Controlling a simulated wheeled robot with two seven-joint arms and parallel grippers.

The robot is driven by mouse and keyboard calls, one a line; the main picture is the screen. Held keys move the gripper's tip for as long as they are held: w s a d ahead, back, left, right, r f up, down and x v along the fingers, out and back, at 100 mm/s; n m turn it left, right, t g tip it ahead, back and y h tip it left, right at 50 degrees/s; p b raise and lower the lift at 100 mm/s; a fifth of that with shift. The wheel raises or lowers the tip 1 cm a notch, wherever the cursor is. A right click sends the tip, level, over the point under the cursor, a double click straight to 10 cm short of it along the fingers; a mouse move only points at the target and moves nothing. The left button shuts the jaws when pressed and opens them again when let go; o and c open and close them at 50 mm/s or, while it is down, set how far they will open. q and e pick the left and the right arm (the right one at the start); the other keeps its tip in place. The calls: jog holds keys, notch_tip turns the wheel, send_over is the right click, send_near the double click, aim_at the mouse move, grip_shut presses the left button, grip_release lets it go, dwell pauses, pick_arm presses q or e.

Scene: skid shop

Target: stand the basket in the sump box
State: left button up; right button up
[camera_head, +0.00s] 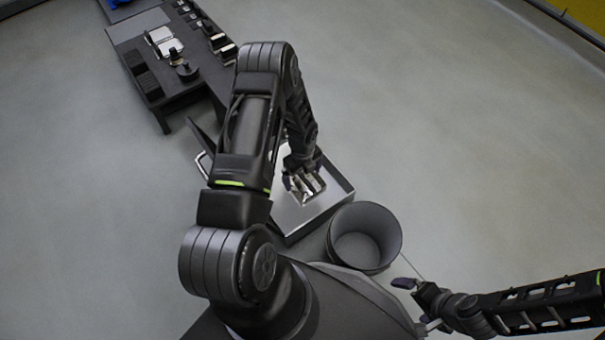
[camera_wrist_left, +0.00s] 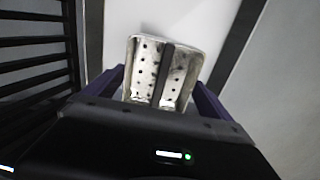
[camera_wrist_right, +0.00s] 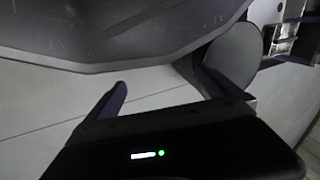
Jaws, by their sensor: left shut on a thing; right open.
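The basket (camera_wrist_left: 178,75) is a small, bright metal strainer with rows of round holes and a dark bar across its middle. My left gripper (camera_head: 304,184) is shut on it. In the left wrist view the basket sits between the purple fingers of the left gripper (camera_wrist_left: 165,90). The sump box (camera_head: 328,207) is an open, pale-floored box with a dark rim, and the basket shows over its interior in the head view. I cannot tell whether the basket touches the floor. My right gripper (camera_wrist_right: 160,95) is open and empty at the lower right of the head view (camera_head: 410,285).
A round grey bin (camera_head: 365,238) stands just right of the sump box. A dark slatted panel (camera_wrist_left: 35,60) lies left of the basket in the left wrist view. A dark bench (camera_head: 190,82) with several small parts stands at the upper left. The floor at right is clear.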

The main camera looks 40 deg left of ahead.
aim_at(303, 184)
pick_arm(q)
notch_tip(303, 184, down, 6)
jog(key=b, duration=0.4)
jog(key=shift+f+b, duration=0.9)
jog(key=shift+f, duration=0.1)
jog(key=shift+w+a+f+b, duration=0.15)
jog(key=shift+a+b, duration=0.15)
jog(key=shift+b, duration=0.15)
jog(key=shift+f+b, duration=0.3)
jog(key=shift+b, duration=0.15)
dwell(0.7)
jog(key=shift+f+b, duration=0.25)
jog(key=shift+b, duration=0.05)
